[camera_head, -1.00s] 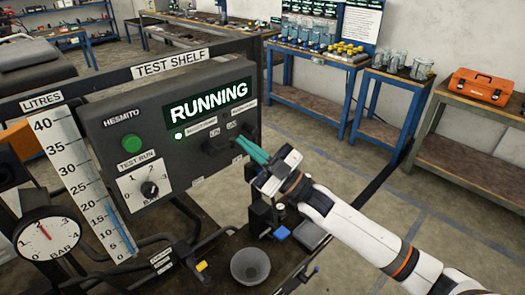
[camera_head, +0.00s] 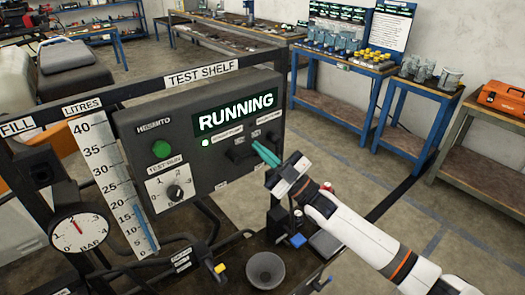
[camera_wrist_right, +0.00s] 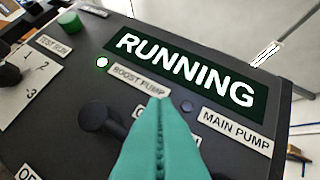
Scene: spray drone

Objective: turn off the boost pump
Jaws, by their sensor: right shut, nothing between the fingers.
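The dark control panel (camera_head: 140,130) shows RUNNING on its display (camera_head: 236,112). In the right wrist view, the BOOST PUMP label (camera_wrist_right: 139,80) has a lit green-white lamp (camera_wrist_right: 102,62) to its left. A black knobbed lever (camera_wrist_right: 95,118) sits below that label, left of my fingers. The MAIN PUMP label (camera_wrist_right: 237,130) is at the right, with an unlit lamp (camera_wrist_right: 186,106) near it. My right gripper (camera_head: 259,146) has its teal fingers shut and empty in front of the panel's right part; the fingers (camera_wrist_right: 160,105) hide the area between the labels. I cannot tell whether they touch anything. My left gripper is out of view.
A TEST RUN dial (camera_head: 175,191) and green button (camera_head: 161,149) are on the panel's left. A pressure gauge (camera_head: 78,230) and litre scale (camera_head: 115,175) stand further left. A grey funnel cup (camera_head: 265,270) is below. Blue benches (camera_head: 345,108) stand behind at the right.

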